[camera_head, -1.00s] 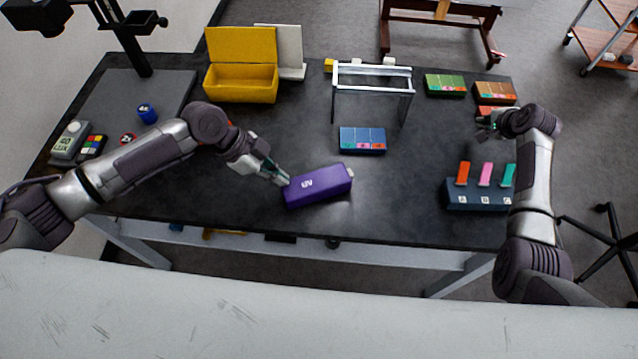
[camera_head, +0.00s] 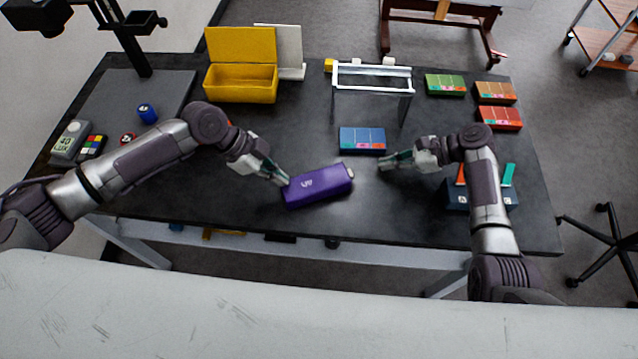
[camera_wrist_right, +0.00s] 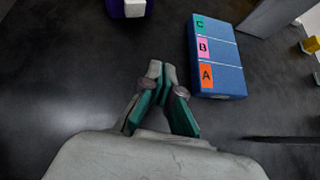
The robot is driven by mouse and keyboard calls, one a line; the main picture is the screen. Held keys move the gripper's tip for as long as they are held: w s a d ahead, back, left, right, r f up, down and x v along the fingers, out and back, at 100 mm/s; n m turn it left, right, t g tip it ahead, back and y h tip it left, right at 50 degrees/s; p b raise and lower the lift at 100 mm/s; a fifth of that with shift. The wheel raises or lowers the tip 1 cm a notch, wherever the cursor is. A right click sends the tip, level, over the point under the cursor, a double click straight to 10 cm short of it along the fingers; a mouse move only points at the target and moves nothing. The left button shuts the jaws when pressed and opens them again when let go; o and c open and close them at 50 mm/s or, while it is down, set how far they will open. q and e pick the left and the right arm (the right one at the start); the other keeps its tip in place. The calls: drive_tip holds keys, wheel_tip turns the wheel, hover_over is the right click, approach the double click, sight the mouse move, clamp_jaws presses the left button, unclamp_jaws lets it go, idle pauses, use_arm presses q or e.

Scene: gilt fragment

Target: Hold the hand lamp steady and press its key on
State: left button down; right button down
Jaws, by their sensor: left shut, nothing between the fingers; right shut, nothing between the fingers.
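The hand lamp (camera_head: 318,187) is a purple box with white "UV" lettering, lying on the dark table in the head view. A pale key or end piece shows at its right end, also seen at the top of the right wrist view as a white-pink block (camera_wrist_right: 134,8) on the purple lamp end (camera_wrist_right: 115,8). My left gripper (camera_head: 284,182) is shut, with its fingertips at the lamp's left end; I cannot tell if they touch. My right gripper (camera_head: 384,164) is shut and empty, to the right of the lamp and apart from it. It also shows in the right wrist view (camera_wrist_right: 160,70).
A blue box (camera_head: 362,141) with A, B, C labels lies just behind my right gripper. A clear stand (camera_head: 373,72) and a yellow open box (camera_head: 241,84) are behind. A dark rack (camera_head: 457,197) with coloured tabs is partly behind my right arm. Bare table lies before the lamp.

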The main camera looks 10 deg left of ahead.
sight(363, 176)
use_arm(q)
drive_tip(key=shift+s+a+f, duration=0.1)
drive_tip(key=shift+s+f, duration=0.1)
drive_tip(key=shift+f, duration=0.15)
use_arm(e)
drive_tip(key=shift+s+a, duration=0.5)
drive_tip(key=shift+a, duration=0.5)
drive_tip(key=shift+s+a, duration=0.45)
drive_tip(key=shift+a, duration=0.5)
drive_tip(key=shift+s+a, duration=0.5)
drive_tip(key=shift+a, duration=0.5)
drive_tip(key=shift+a, duration=0.1)
drive_tip(key=shift+s+a, duration=0.15)
drive_tip(key=shift+a, duration=0.25)
drive_tip(key=shift+w+d, duration=0.2)
drive_tip(key=shift+d, duration=0.25)
drive_tip(key=shift+w+d, duration=0.45)
drive_tip(key=shift+d, duration=0.45)
drive_tip(key=shift+w+d, duration=0.45)
drive_tip(key=shift+d, duration=0.5)
drive_tip(key=shift+w+d, duration=0.45)
drive_tip(key=shift+d, duration=0.45)
use_arm(q)
drive_tip(key=shift+r, duration=0.1)
